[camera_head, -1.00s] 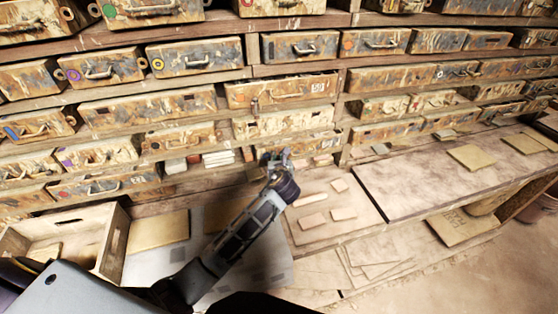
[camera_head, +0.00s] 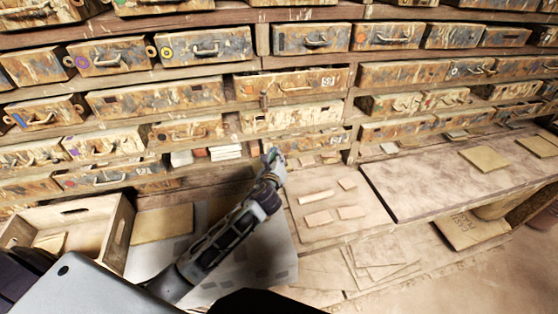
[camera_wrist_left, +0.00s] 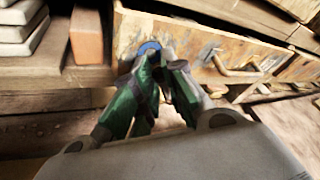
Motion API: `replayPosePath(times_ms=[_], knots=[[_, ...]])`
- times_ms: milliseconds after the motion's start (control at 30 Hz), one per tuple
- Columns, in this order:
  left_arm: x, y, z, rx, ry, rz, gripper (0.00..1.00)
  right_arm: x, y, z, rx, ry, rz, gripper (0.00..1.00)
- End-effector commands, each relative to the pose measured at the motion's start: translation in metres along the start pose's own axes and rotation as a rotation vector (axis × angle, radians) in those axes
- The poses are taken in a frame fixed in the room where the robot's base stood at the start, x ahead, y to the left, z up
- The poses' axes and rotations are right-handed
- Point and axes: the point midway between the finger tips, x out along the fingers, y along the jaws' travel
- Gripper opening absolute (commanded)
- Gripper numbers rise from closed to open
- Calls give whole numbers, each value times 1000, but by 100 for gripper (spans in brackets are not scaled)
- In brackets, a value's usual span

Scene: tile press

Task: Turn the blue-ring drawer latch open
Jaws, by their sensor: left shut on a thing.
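My left gripper (camera_head: 272,156) reaches up to the lowest drawer row in the head view. In the left wrist view its green-padded fingers (camera_wrist_left: 160,65) close together at the left end of a worn wooden drawer front (camera_wrist_left: 215,50). The blue ring (camera_wrist_left: 149,47) shows just behind the fingertips. The gripper is shut on the latch at that ring; the fingers hide the latch itself, so its angle cannot be told. The same drawer (camera_head: 318,141) shows right of the gripper in the head view. My right gripper is not in view.
A metal drawer handle (camera_wrist_left: 235,68) lies right of the fingers. White tiles (camera_head: 226,152) are stacked left of the gripper. Loose tiles (camera_head: 319,219) lie on the bench, and an open wooden crate (camera_head: 117,235) stands at lower left.

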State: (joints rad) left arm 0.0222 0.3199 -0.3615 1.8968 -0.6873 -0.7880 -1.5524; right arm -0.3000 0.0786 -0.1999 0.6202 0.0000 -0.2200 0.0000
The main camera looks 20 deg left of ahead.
Motion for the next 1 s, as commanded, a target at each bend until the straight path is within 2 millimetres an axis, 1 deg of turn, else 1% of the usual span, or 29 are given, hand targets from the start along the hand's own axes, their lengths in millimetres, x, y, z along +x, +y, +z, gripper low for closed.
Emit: replayPosePath(times_ms=[33,333,1000], knots=[[0,5,-8,-19,4,-5,0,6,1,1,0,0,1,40],[-1,13,-10,-133,-20,-51,0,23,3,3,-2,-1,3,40],[-2,26,-16,-345,-66,-140,0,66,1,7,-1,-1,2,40]])
